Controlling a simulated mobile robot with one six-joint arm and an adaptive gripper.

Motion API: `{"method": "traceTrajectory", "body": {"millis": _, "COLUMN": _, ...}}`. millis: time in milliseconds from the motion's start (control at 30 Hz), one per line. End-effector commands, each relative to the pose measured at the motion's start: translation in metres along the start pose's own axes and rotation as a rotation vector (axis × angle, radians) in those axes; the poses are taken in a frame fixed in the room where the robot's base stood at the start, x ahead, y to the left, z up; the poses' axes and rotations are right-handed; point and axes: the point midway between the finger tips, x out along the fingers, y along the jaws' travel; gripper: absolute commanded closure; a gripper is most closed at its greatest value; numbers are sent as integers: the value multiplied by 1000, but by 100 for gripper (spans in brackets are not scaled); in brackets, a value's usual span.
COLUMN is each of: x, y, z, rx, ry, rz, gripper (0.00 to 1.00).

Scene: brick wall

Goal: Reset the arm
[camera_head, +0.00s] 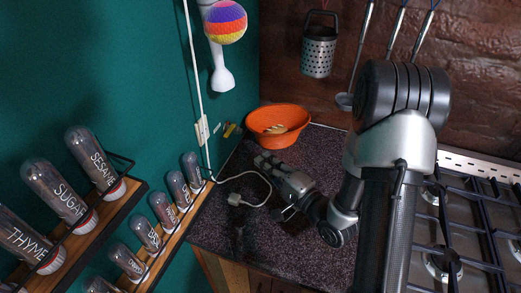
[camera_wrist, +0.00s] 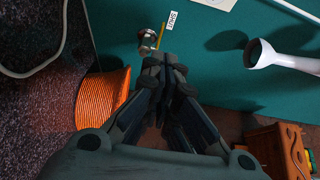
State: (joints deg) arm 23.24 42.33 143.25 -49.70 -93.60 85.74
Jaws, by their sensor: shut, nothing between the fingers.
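My gripper (camera_head: 262,160) is at the end of my arm, low over the dark speckled counter. It points toward the teal wall, just in front of the orange bowl. In the wrist view its dark fingers (camera_wrist: 164,62) come together at the tips with nothing between them. My upper arm rises at the right of the head view, in front of the brick wall and partly over the stove.
The orange bowl (camera_head: 291,118) with some small pale things stands in the counter corner; a white cable (camera_head: 262,190) lies near my gripper. Shelves of labelled spice jars (camera_head: 55,190) line the left wall. A gas stove (camera_head: 447,230) is at the right. Utensils hang behind.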

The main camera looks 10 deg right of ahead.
Motion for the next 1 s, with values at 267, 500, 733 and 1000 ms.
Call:
{"method": "traceTrajectory", "body": {"millis": 267, "x": -4, "y": -1, "z": 1, "rx": -15, "ry": 0, "rz": 7, "gripper": 100}}
{"method": "traceTrajectory", "body": {"millis": 500, "x": 10, "y": -10, "z": -15, "rx": -357, "ry": 36, "rz": 220, "gripper": 100}}
{"method": "traceTrajectory", "body": {"millis": 733, "x": -10, "y": -40, "z": -42, "rx": -773, "ry": 89, "rz": 571, "gripper": 100}}
{"method": "traceTrajectory", "body": {"millis": 1000, "x": -84, "y": -85, "z": -29, "rx": -1018, "ry": 19, "rz": 943, "gripper": 100}}
